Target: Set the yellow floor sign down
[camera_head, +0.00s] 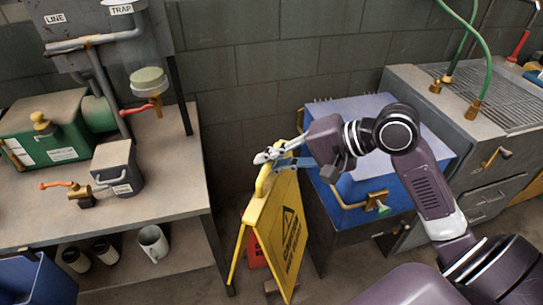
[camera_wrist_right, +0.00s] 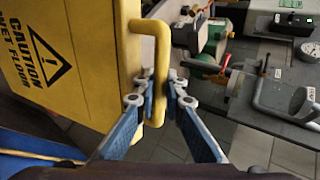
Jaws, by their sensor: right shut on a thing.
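The yellow floor sign (camera_head: 275,225) stands upright and spread in the gap between the left bench and the blue-topped cabinet in the head view. Its panel also shows in the right wrist view (camera_wrist_right: 70,60), with the words "Caution wet floor". My right gripper (camera_head: 268,158) is at the top of the sign, shut on its yellow handle. In the right wrist view the blue fingers of the right gripper (camera_wrist_right: 160,100) close on both sides of the handle bar (camera_wrist_right: 157,60). The sign's feet are low in the head view, and I cannot tell whether they touch the floor. My left gripper does not show.
A workbench (camera_head: 165,190) with valves and a green box (camera_head: 45,130) stands at left; a mug (camera_head: 153,243) is on its lower shelf. A blue-topped cabinet (camera_head: 345,110) is close at right. Something red (camera_head: 256,250) shows behind the sign.

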